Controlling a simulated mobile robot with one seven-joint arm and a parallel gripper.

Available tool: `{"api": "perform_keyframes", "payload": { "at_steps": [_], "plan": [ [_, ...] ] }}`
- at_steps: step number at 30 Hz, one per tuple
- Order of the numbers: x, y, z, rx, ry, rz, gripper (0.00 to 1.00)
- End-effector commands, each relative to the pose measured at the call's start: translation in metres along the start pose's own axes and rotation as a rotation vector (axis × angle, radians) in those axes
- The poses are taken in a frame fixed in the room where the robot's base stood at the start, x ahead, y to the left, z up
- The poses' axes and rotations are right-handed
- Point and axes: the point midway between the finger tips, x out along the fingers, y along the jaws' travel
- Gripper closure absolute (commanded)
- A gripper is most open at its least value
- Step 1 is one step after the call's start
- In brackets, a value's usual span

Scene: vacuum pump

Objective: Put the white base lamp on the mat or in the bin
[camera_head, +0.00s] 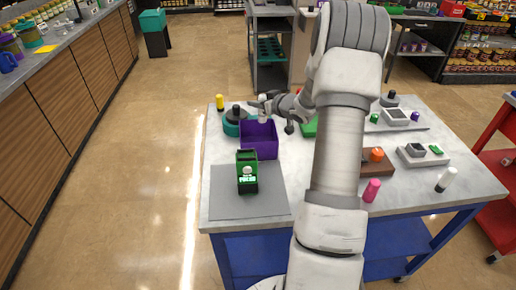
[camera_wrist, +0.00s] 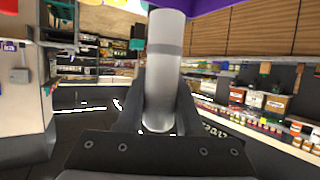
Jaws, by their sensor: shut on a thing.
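My gripper (camera_head: 256,106) is over the back left part of the table, behind the purple bin (camera_head: 259,153). In the wrist view, my gripper (camera_wrist: 160,118) is shut on a pale white-grey cylinder with a darker band, which I take to be the white base lamp (camera_wrist: 164,60). In the head view the lamp (camera_head: 263,101) is small and partly hidden by the gripper. The grey mat (camera_head: 222,205) lies at the table's front left. The bin's purple wall (camera_wrist: 212,5) shows at the top of the wrist view.
A green box (camera_head: 247,172) stands on the mat. A teal round thing (camera_head: 231,127) and a yellow piece (camera_head: 220,102) are left of the bin. A pink piece (camera_head: 371,190) and a white cylinder (camera_head: 446,180) stand at the right. My arm hides the table's middle.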

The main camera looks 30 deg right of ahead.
Motion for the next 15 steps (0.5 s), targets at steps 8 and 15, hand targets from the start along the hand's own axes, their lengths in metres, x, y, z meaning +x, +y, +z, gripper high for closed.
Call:
{"api": "perform_keyframes", "payload": {
  "at_steps": [8,15],
  "plan": [
    [0.0029,-0.0001,0.0066,-0.001,0.001,0.000,1.00],
    [0.0028,-0.0001,0.0065,-0.001,0.001,0.000,0.41]
  ]
}}
